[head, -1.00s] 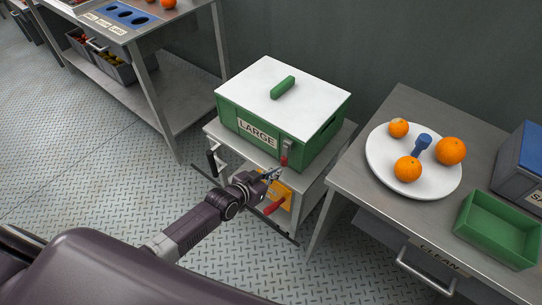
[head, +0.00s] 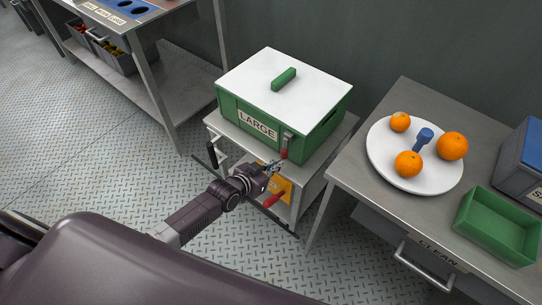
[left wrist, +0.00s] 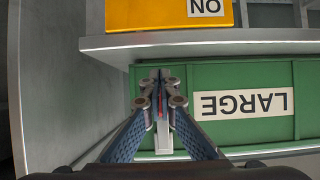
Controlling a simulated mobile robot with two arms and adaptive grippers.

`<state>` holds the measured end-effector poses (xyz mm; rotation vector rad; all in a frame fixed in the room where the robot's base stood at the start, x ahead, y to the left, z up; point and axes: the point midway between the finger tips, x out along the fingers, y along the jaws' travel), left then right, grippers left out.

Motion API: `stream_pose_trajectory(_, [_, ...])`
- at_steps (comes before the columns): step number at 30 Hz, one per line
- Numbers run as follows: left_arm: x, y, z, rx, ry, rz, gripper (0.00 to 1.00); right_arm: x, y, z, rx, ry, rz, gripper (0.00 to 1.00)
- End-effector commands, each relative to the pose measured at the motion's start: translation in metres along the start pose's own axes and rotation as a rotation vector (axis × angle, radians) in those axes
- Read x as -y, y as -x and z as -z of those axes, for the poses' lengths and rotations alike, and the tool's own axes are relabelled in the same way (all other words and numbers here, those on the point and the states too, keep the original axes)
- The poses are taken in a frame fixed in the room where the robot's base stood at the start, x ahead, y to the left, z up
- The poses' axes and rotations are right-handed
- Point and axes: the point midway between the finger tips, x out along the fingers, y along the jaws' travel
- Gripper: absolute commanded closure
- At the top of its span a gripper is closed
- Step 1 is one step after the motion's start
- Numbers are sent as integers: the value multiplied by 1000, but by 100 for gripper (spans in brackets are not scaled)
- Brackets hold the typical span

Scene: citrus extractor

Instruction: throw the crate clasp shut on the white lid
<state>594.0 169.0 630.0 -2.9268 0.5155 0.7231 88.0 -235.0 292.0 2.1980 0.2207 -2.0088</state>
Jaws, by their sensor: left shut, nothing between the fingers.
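The green crate (head: 237,113), labelled LARGE, stands with the white lid (head: 262,78) lying on top. The crate clasp (head: 288,142) is a metal strip with a red tip at the front right of the crate, under the lid's edge. In the left wrist view, which shows the crate upside down, the clasp's metal (left wrist: 163,141) is partly hidden behind my fingers. My left gripper (head: 275,165) is shut and empty, its fingertips close to the red tip; I cannot tell whether they touch. It also shows in the left wrist view (left wrist: 160,92). My right gripper is out of view.
The crate stands on a grey stand (head: 226,130) with a yellow panel (left wrist: 150,14) marked ON and a red lever (head: 273,201) below. At right, a table (head: 350,170) holds a white plate (head: 385,165) with oranges and a green tray (head: 498,226).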

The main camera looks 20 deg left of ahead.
Motion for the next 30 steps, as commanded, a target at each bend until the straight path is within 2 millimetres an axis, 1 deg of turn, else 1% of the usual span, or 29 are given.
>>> stream_pose_trajectory(1, [0, 2, 5, -3, 0, 0, 100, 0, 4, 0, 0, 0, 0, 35])
stream_pose_trajectory(7, [0, 6, 15, -5, 0, 0, 100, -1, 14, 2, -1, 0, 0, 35])
stream_pose_trajectory(13, [0, 8, 15, -5, 0, 0, 100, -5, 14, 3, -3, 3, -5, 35])
stream_pose_trajectory(16, [0, 15, 13, -3, 1, 0, 100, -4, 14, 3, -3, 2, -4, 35])
stream_pose_trajectory(20, [0, 33, 13, -3, -1, 0, 100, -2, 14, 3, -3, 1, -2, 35])
stream_pose_trajectory(30, [0, 97, 12, -2, -1, -1, 100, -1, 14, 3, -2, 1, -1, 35])
